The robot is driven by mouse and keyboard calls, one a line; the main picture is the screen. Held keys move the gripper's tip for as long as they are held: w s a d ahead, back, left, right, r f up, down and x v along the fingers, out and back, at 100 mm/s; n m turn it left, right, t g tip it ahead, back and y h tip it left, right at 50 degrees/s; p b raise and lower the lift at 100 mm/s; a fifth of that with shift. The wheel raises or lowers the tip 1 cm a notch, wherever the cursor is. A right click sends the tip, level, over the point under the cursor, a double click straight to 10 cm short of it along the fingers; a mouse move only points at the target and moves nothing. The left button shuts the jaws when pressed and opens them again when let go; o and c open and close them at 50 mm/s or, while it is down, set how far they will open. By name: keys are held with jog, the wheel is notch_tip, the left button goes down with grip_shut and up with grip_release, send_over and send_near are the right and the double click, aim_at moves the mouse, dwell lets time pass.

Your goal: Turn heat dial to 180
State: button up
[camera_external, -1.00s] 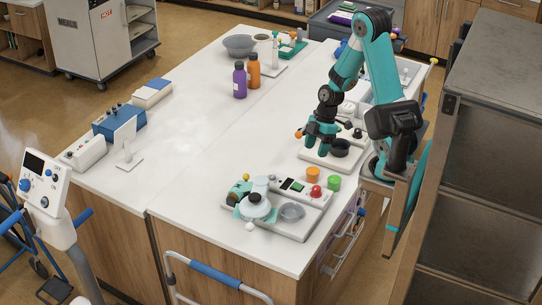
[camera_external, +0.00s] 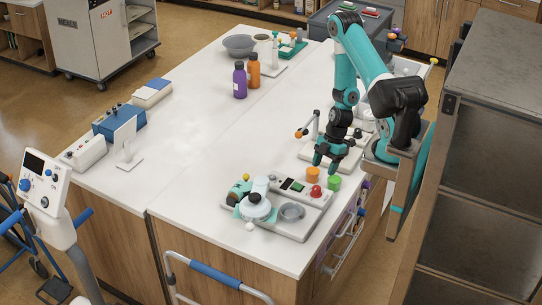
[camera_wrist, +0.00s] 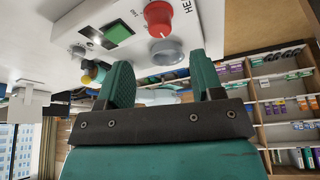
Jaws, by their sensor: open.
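The red dial (camera_external: 316,191) sits on the white panel unit (camera_external: 290,226) at the table's near right end. My gripper (camera_external: 328,162) hangs just behind the dial, over the orange and green cylinders. In the wrist view my gripper (camera_wrist: 163,80) has its teal fingers spread with nothing between them, and the dial is beyond the fingertips. The dial's pointer setting cannot be made out.
The table's middle is clear.

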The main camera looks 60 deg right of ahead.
aim_at(317, 187)
jog(key=p+x, duration=0.2)
jog(key=x, duration=0.6)
jog(key=shift+f, duration=0.25)
jog(key=c, duration=0.9)
